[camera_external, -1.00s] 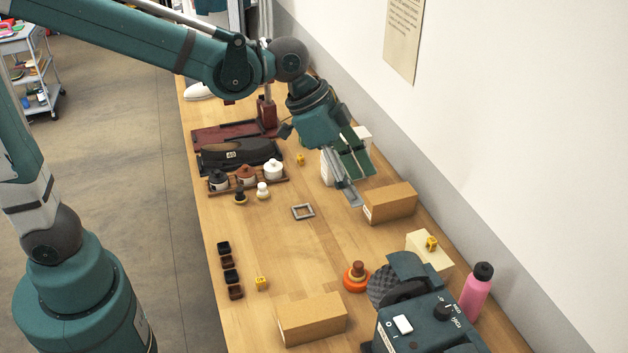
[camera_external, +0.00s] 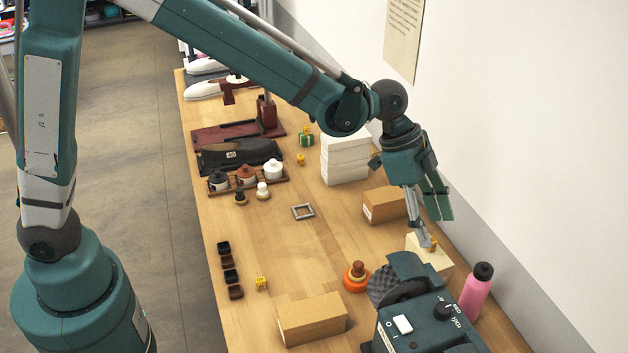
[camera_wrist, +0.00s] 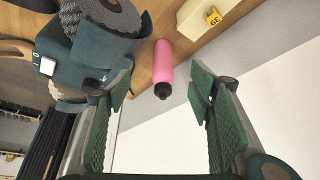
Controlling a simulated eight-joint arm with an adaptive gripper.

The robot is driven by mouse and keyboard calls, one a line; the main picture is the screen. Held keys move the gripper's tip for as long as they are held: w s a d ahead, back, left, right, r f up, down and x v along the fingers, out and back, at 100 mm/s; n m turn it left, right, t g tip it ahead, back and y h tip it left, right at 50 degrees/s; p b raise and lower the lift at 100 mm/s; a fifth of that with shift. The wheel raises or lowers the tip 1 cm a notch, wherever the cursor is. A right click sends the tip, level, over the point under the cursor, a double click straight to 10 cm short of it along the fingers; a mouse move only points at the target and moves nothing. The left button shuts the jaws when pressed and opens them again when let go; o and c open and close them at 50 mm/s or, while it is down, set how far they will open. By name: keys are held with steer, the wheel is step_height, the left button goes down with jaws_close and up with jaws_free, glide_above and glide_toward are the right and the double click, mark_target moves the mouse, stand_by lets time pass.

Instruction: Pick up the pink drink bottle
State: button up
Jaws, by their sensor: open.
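The pink drink bottle (camera_external: 475,293) with a black cap stands upright at the right edge of the table, close to the wall and beside the teal machine. In the wrist view the pink bottle (camera_wrist: 163,65) shows between my two fingers, some way beyond their tips. My gripper (camera_external: 432,232) is above the cream box, behind and left of the bottle in the external view. It also shows in the wrist view (camera_wrist: 163,85), with its green fingers wide apart and nothing between them.
The teal machine (camera_external: 430,325) with a grey wheel stands close left of the bottle. A cream box (camera_external: 436,260) with a yellow numbered tag lies behind it, and a cardboard box (camera_external: 385,205) beyond. The wall (camera_external: 530,200) is close on the right. The table's middle is mostly clear.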

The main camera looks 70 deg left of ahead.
mark_target(473, 297)
steer(key=w+d+f+m, duration=0.1)
steer(key=w+d+f, duration=0.2)
steer(key=f, duration=0.3)
steer(key=w+d+f+m+g+h, duration=0.1)
steer(key=w+d+f+m, duration=0.1)
steer(key=w+d+f, duration=0.2)
step_height(473, 297, down, 2)
steer(key=shift+w+p, duration=0.35)
steer(key=shift+w, duration=0.3)
steer(key=shift+x, duration=1.25)
steer(key=shift+d, duration=0.1)
steer(key=shift+x, duration=2.55)
steer(key=shift+s, duration=0.1)
